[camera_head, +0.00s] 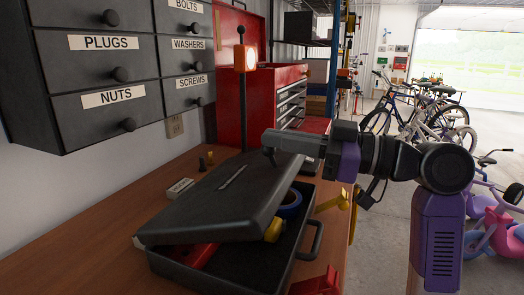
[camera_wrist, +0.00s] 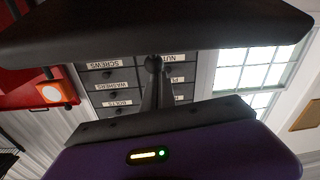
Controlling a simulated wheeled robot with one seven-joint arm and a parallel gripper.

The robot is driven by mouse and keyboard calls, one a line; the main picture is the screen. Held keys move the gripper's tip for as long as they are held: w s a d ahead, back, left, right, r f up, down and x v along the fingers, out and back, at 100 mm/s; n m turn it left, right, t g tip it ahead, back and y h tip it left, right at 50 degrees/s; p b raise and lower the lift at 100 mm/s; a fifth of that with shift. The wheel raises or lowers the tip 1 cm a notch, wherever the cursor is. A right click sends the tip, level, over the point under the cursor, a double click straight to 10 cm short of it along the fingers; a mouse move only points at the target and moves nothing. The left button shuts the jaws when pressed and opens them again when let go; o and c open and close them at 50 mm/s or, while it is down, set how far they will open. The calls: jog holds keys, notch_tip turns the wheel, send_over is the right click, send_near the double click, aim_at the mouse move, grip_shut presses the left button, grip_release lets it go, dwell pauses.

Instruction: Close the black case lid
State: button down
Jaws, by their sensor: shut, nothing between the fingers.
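The black case (camera_head: 246,266) sits on the wooden workbench. Its black lid (camera_head: 215,205) is partly lowered and slants over the case, leaving a gap at the front and right side. Through the gap I see a blue roll (camera_head: 290,204), a yellow item (camera_head: 274,230) and a red item (camera_head: 198,256). In the wrist view, the shut fingers (camera_wrist: 153,64) reach to a dark slab that appears to be the lid (camera_wrist: 150,28).
Black labelled drawers (camera_head: 110,65) hang on the wall at left. A red tool chest (camera_head: 283,95) and an orange lamp (camera_head: 246,60) stand behind the case. A yellow tool (camera_head: 340,203) and a red object (camera_head: 318,282) lie right of it. Bikes (camera_head: 425,115) stand on the floor.

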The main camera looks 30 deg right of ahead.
aim_at(294, 177)
jog(key=s+f+t+b, duration=0.1)
jog(key=f+b, duration=0.1)
jog(key=b, duration=0.1)
jog(key=s+d+f+y+b, duration=0.1)
jog(key=f+b, duration=0.1)
jog(key=b, duration=0.1)
jog(key=s+d+f+t+y+b, duration=0.1)
jog(key=f+b, duration=0.2)
jog(key=shift+d+t, duration=0.1)
jog(key=shift+t, duration=0.2)
jog(key=f+b, duration=0.1)
jog(key=s+f+b, duration=0.1)
jog(key=b, duration=0.1)
jog(key=shift+d, duration=0.35)
jog(key=shift+f, duration=0.25)
jog(key=shift+r, duration=0.1)
